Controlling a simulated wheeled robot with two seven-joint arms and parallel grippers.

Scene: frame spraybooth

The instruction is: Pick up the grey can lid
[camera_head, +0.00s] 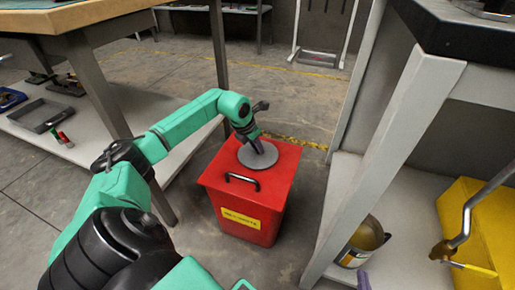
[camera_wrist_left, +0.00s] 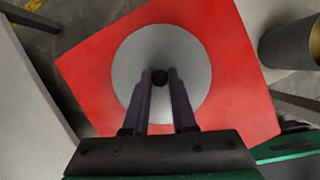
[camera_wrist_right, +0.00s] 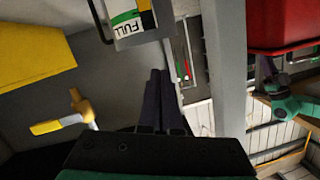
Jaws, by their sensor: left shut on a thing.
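The grey can lid (camera_head: 263,161) is a round flat disc on top of the red bin (camera_head: 238,186). In the left wrist view the lid (camera_wrist_left: 190,58) has a small dark knob (camera_wrist_left: 160,76) at its middle. My left gripper (camera_head: 257,146) reaches down from above and is shut on the knob. No gap shows between lid and bin top.
A workbench (camera_head: 62,18) with a lower shelf stands left of the bin. Another bench with a white leg (camera_head: 390,160) stands on the right. An open can (camera_head: 366,240) and a yellow box (camera_head: 470,225) are on its shelf. Floor behind the bin is free.

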